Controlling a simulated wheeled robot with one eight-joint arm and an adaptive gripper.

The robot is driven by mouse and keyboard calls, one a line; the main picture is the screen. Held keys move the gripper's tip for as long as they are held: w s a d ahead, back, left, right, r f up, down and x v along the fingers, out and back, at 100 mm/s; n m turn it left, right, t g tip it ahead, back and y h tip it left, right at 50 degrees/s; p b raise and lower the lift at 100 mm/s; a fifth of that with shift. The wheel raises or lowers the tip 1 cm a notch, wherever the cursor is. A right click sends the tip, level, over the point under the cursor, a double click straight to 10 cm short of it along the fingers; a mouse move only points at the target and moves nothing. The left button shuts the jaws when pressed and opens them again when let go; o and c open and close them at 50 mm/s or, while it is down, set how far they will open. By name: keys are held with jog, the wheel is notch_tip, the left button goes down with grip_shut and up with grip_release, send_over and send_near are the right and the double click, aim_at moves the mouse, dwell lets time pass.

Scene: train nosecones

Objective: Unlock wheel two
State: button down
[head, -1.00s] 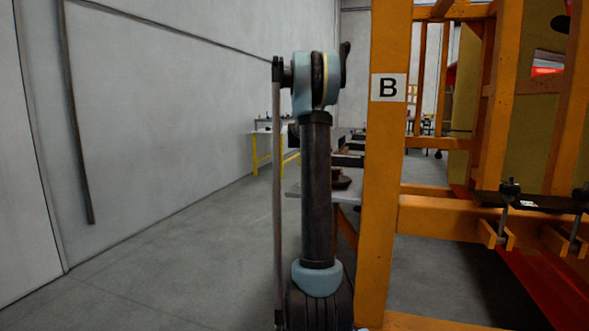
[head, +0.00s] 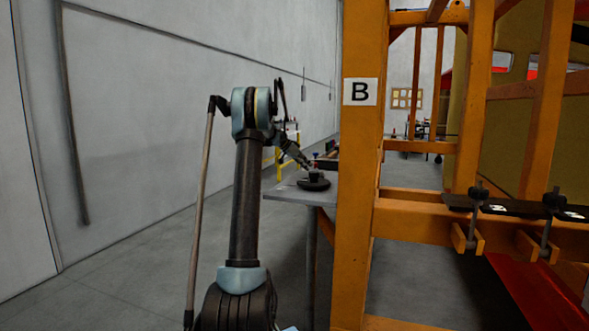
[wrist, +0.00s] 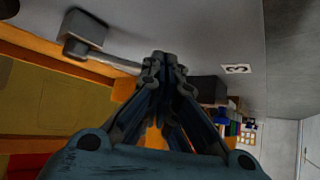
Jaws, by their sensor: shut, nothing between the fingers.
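My gripper (head: 304,161) is at the end of my arm near the middle of the head view, beside the orange post. Its fingers are together and empty in the wrist view (wrist: 162,62). A dark, round, wheel-like piece (head: 314,184) sits on a grey table (head: 286,191), just below and right of the gripper in the head view; I cannot tell whether they touch. No number shows on it. In the wrist view a dark block with a rod (wrist: 84,30) lies up and left of the fingertips, and a label "3" (wrist: 236,69) is on a grey surface to the right.
An orange frame with post "B" (head: 360,200) stands right of my arm. Dark clamps (head: 478,205) sit on its lower beam. A yellow-legged bench (head: 270,158) is farther back. A grey wall (head: 140,130) runs along the left, with clear floor before it.

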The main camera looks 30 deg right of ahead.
jog(key=shift+w+d, duration=0.15)
jog(key=shift+d, duration=0.05)
dwell(0.6)
jog(key=shift+w+a, duration=0.1)
jog(key=shift+a, duration=0.35)
jog(key=a, duration=0.2)
jog(key=w+a, duration=0.1)
jog(key=a, duration=0.1)
jog(key=shift+r, duration=0.3)
jog(key=v, duration=0.8)
jog(key=shift+w+a+r, duration=0.2)
jog(key=shift+r, duration=0.15)
